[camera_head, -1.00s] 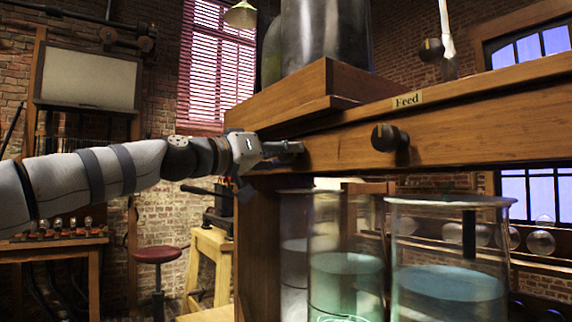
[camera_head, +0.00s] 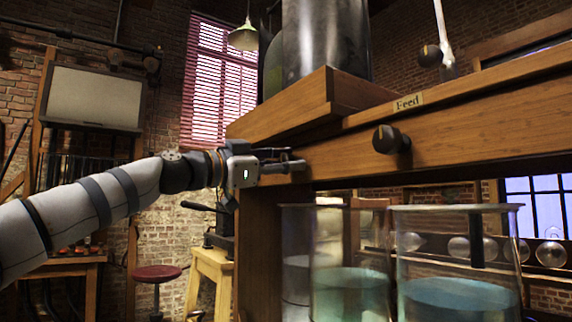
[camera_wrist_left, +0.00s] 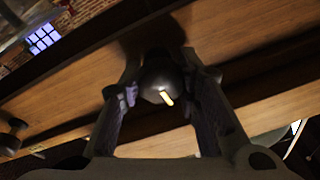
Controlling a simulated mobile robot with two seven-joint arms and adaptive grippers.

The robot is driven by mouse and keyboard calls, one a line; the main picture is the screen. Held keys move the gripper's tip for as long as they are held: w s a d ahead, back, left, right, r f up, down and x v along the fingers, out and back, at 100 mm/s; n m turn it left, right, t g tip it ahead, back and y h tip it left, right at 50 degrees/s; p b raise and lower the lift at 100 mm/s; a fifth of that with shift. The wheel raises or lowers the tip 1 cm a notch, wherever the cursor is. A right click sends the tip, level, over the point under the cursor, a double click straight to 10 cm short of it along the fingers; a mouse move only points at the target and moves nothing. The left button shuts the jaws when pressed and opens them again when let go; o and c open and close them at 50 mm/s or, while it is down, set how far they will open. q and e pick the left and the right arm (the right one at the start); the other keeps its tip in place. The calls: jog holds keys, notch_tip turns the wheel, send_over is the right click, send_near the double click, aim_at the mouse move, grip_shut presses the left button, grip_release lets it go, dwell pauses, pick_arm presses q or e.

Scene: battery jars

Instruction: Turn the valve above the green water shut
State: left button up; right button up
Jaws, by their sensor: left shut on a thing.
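My left gripper (camera_head: 296,163) reaches in from the left to the front of the wooden beam (camera_head: 470,120). In the left wrist view its fingers (camera_wrist_left: 163,95) are shut on a dark round valve knob (camera_wrist_left: 160,70) with a pale slanted mark. In the head view the gripper hides this knob. The glass jar of green water (camera_head: 350,285) stands below the beam, a little right of the gripper. A second dark valve knob (camera_head: 391,139) is free, farther right on the beam. My right gripper is not in view.
A jar of bluer water (camera_head: 458,295) stands right of the green one, and another jar (camera_head: 297,265) shows partly behind on the left. A "Feed" label (camera_head: 408,102) is on the beam. A red stool (camera_head: 157,273) stands at lower left.

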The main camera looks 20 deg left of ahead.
pick_arm(q)
jog(key=shift+m, duration=0.4)
jog(key=o, duration=0.9)
jog(key=v, duration=1.2)
